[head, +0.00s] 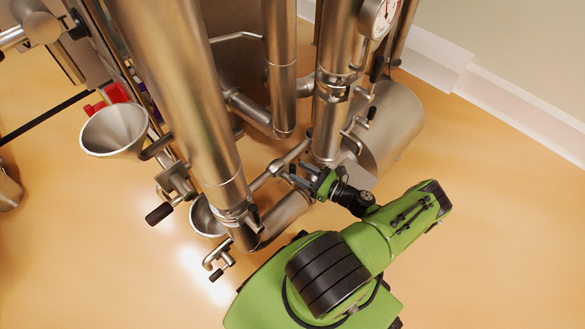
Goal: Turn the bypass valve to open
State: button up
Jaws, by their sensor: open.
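My gripper (297,175) is in the middle of the head view, at the end of my green arm. Its jaws are open, close to a thin steel cross pipe (263,180) low between the big steel columns. A small steel fitting (277,167) sits on that pipe just left of the fingertips. I cannot tell whether the fingers touch it or are around it. No label shows which valve is the bypass valve. Valves with black grips show at left (160,213) and low left (217,274), both apart from my gripper.
Tall steel columns (190,80) and (282,60) crowd the space behind my gripper. A horizontal steel drum (395,125) and a gauge (380,15) stand at right. A steel funnel (115,130) is at left. The orange floor (500,220) is clear at right.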

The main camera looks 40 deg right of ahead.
aim_at(293, 169)
jog(key=x, duration=0.3)
jog(key=shift+w+a, duration=0.1)
jog(key=shift+w, duration=0.2)
grip_shut()
